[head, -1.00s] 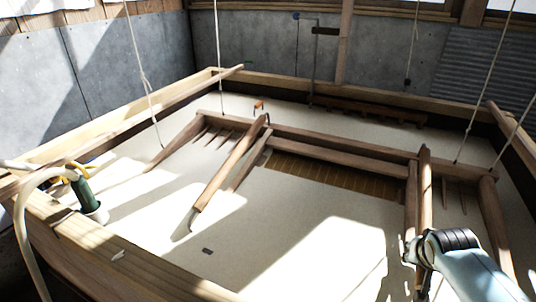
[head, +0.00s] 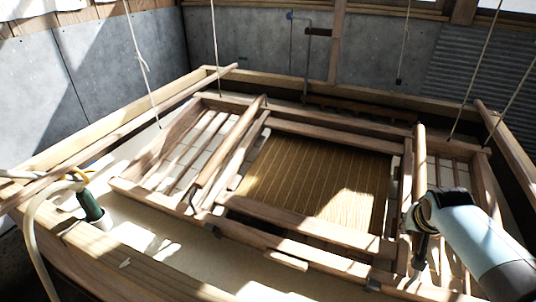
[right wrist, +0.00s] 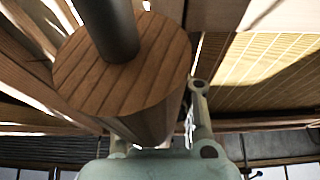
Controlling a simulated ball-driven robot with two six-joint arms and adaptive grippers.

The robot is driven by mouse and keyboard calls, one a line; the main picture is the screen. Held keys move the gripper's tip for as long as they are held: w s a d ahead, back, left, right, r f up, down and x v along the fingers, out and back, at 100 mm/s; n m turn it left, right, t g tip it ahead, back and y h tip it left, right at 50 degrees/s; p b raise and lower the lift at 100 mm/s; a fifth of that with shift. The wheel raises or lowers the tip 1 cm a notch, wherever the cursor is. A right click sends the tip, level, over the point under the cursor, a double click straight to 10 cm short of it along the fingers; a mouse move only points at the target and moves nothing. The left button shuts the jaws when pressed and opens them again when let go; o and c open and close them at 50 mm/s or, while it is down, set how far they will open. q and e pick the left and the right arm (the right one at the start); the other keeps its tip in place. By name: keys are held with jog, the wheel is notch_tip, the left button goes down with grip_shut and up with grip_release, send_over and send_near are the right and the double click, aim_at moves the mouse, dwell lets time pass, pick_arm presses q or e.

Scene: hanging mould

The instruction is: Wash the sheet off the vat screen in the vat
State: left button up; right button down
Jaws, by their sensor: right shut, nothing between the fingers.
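The vat (head: 95,130) is a large wooden-rimmed box of pale, cloudy liquid. The mould frame (head: 270,208) hangs over it on ropes, above the liquid. The yellow-brown, finely lined screen (head: 310,180) fills its middle, with a sunlit patch near its front right; I cannot make out a separate sheet on it. The screen also shows at the upper right of the right wrist view (right wrist: 270,65). My right gripper (head: 418,272) is shut and empty by the frame's right-hand handle bar (head: 419,165). A round wooden end (right wrist: 125,65) is close in the wrist view. My left gripper is out of view.
A pale hose with a green nozzle (head: 92,207) stands at the vat's left rim. Ropes (head: 140,60) come down on both sides. A dark toothed wooden bar (head: 360,108) lies along the back. Concrete walls stand behind.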

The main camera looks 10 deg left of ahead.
jog(key=shift+g, duration=0.4)
notch_tip(320, 180, up, 11)
jog(key=p, duration=1)
notch_tip(320, 180, up, 4)
jog(key=shift+r, duration=0.6)
jog(key=shift+p, duration=0.3)
jog(key=c, duration=1.4)
grip_release()
jog(key=shift+w, duration=0.15)
jog(key=v, duration=1.2)
jog(key=shift+d+r, duration=0.1)
jog(key=shift+d, duration=0.05)
